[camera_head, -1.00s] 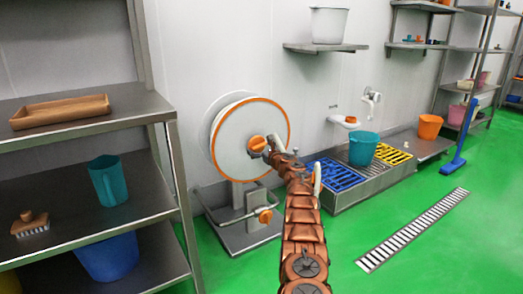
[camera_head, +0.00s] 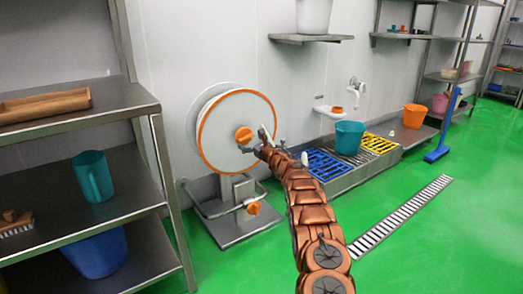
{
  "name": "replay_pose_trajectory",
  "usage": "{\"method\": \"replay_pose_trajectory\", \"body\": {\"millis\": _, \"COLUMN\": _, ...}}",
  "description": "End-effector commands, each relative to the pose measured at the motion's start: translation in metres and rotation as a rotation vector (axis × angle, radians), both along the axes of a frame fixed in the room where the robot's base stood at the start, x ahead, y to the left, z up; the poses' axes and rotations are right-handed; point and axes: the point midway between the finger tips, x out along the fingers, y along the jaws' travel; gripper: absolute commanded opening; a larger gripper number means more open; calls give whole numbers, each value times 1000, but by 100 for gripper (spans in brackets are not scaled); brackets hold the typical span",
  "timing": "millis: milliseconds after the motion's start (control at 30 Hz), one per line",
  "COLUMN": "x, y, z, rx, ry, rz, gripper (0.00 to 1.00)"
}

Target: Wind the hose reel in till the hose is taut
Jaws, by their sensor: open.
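The hose reel (camera_head: 218,118) is a white disc with an orange rim, mounted on a grey stand by the wall. An orange knob (camera_head: 243,134) sits on its face, right of the middle. My gripper (camera_head: 256,141) is open and empty, with its fingers spread beside the knob at its lower right. I cannot tell whether a finger touches it. A second orange knob (camera_head: 253,208) is low on the stand, beside a thin pale bar. The hose cannot be made out clearly, so its tension does not show.
A steel shelf unit (camera_head: 160,170) stands close on the left, holding a teal jug (camera_head: 94,176) and a blue tub (camera_head: 97,253). Right of my arm are a blue grate (camera_head: 326,166), a teal bucket (camera_head: 348,137) and a yellow grate (camera_head: 378,143). Green floor is clear at the front right.

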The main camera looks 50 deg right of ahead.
Motion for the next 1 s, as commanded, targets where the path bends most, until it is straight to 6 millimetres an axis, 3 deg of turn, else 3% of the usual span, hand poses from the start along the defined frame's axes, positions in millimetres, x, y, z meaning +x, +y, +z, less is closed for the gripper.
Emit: {"method": "replay_pose_trajectory", "body": {"millis": 1000, "x": -61, "y": 13, "z": 1, "rx": -1, "ry": 0, "rz": 0, "gripper": 100}}
